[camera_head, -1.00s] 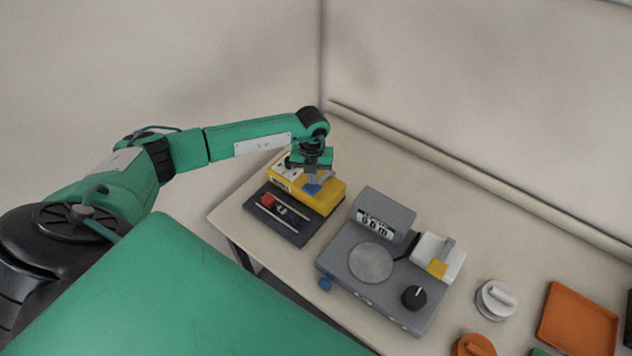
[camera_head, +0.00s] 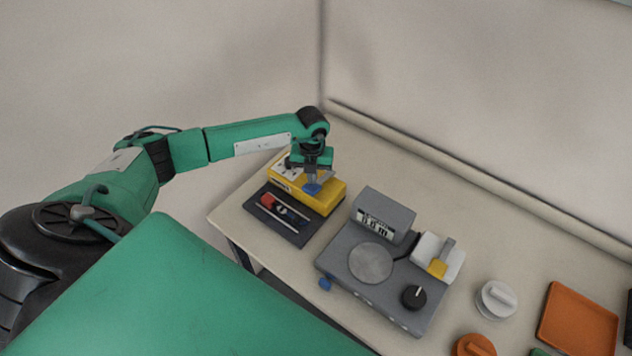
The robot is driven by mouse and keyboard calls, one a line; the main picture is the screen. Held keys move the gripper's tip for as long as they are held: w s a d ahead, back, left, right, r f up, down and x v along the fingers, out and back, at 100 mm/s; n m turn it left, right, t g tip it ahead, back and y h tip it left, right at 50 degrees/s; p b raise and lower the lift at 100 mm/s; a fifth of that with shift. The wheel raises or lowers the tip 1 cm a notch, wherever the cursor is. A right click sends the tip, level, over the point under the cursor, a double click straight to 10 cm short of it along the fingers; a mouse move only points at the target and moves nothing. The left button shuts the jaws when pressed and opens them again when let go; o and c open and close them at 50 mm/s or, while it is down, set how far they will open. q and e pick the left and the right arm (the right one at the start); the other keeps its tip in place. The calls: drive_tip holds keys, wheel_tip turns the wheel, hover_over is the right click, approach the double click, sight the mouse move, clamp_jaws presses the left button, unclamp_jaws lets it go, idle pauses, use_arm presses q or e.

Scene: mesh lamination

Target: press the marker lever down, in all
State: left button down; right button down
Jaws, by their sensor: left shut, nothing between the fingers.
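A yellow box-shaped unit (camera_head: 325,200) stands at the left end of the bench, with a dark base plate (camera_head: 268,228) in front of it. A blue piece (camera_head: 312,189) shows on top of the yellow unit and may be the marker lever. My left gripper (camera_head: 316,180) is shut and empty, pointing down right over the blue piece. I cannot tell whether they touch. On the dark plate lie a red, white and blue part (camera_head: 281,209) and thin light rods. My right gripper is not in view.
A grey device (camera_head: 340,262) with display, round disc and black knob (camera_head: 413,297) stands to the right. The bench behind is clear.

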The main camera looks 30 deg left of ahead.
sight(312, 186)
use_arm(q)
drive_tip(key=shift+f+b, duration=0.75)
drive_tip(key=shift+f, duration=0.3)
drive_tip(key=shift+f+b, duration=1.45)
drive_tip(key=shift+f, duration=0.2)
drive_tip(key=shift+r+p, duration=1.55)
drive_tip(key=shift+r, duration=0.8)
drive_tip(key=shift+r+p, duration=1.25)
drive_tip(key=shift+r, duration=1.05)
